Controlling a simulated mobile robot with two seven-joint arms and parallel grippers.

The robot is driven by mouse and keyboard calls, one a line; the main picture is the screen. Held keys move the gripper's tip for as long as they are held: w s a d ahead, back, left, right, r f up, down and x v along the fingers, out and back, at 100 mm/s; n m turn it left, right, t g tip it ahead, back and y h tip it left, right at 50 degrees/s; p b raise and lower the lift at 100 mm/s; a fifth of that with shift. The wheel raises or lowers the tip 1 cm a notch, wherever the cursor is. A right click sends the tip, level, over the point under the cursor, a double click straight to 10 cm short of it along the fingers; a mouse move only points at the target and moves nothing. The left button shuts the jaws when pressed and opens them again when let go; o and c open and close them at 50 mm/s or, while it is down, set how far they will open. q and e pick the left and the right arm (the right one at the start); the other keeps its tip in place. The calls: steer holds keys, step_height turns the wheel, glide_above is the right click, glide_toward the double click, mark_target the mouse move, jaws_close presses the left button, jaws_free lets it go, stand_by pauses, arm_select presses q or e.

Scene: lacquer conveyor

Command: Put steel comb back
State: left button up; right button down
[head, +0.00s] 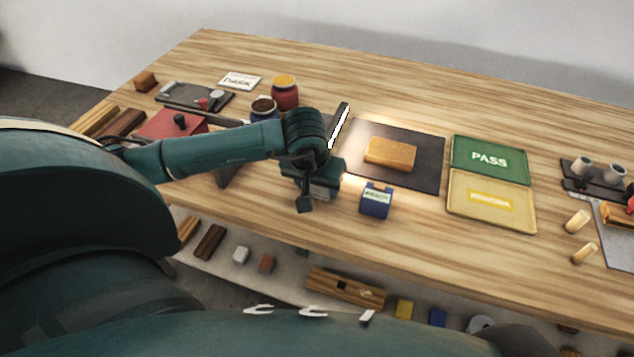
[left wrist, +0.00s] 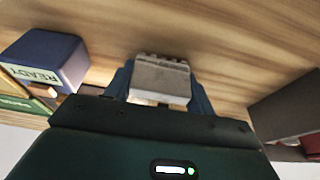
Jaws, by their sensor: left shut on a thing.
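The steel comb (left wrist: 160,82) is a grey metal block with small teeth along one edge. In the left wrist view it sits between the blue fingers of my left gripper (left wrist: 158,88), which is shut on it. In the head view my left gripper (head: 318,188) is over the front part of the table, just left of the blue READY box (head: 376,202). The arm and gripper mostly cover the comb there. The READY box also shows in the left wrist view (left wrist: 62,57). My right gripper is not in view.
A dark mat (head: 425,175) with an orange-brown block (head: 391,154) lies behind the READY box. Green PASS (head: 465,154) and yellow REWORK (head: 515,218) trays are to its right. Jars (head: 285,92) and a red box (head: 165,125) stand left. Bare wood lies near the front edge.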

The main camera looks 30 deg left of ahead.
arm_select(q)
steer(key=shift+f, duration=0.15)
steer(key=o, duration=1.2)
steer(key=shift+c, duration=0.2)
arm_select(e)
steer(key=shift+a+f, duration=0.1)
arm_select(q)
steer(key=shift+r, duration=0.35)
steer(key=b+v, duration=0.1)
steer(key=v, duration=1)
steer(key=shift+s+r, duration=0.25)
steer(key=shift+r, duration=0.1)
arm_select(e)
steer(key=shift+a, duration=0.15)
